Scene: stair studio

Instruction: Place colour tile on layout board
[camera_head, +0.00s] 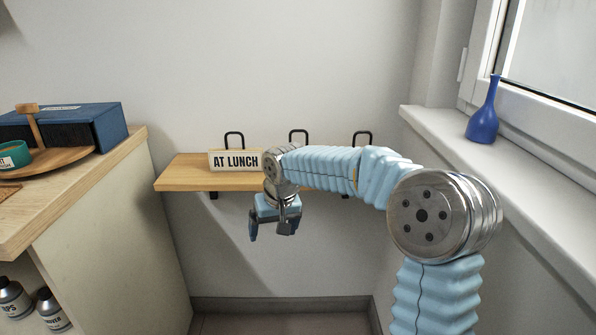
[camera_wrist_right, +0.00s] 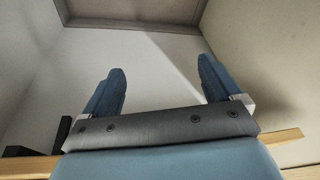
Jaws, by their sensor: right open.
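My right gripper (camera_head: 272,226) hangs in front of the small wall shelf, its fingers pointing down below the shelf's front edge. It is open and empty. In the right wrist view its two blue fingers (camera_wrist_right: 163,90) stand apart with only wall and floor beyond them. I see no colour tile and no layout board in either view. My left gripper is not in view.
A wooden wall shelf (camera_head: 185,174) bears an "AT LUNCH" sign (camera_head: 235,160). At left, a wooden counter (camera_head: 75,190) holds a blue box (camera_head: 85,126) and a teal roll (camera_head: 14,156). A blue vase (camera_head: 484,115) stands on the window sill (camera_head: 440,130) at right.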

